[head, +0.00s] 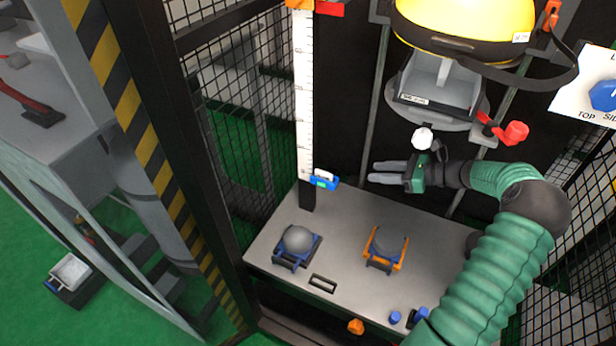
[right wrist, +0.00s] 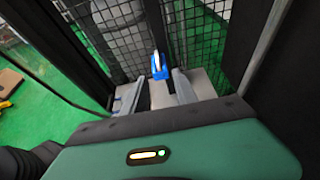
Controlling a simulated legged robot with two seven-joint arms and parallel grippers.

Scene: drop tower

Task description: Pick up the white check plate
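I cannot identify a white check plate with certainty. A small blue block (head: 323,182) with a white piece on top sits at the lower end of the upright white scale (head: 304,90). The blue block also shows in the right wrist view (right wrist: 159,68), beyond the fingertips. A small white knob (head: 422,138) shows just above my right wrist. My right gripper (head: 371,172) points left above the bench, to the right of the blue block and apart from it. Its two fingers are parted with nothing between them, also in the right wrist view (right wrist: 159,84). My left gripper is out of view.
The grey bench (head: 345,215) holds a grey ball in a blue cradle (head: 288,263) and one in an orange cradle (head: 373,265). A yellow dome (head: 465,20) and grey hopper (head: 437,85) hang above. A striped post (head: 120,95) and mesh (head: 240,90) bound the left.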

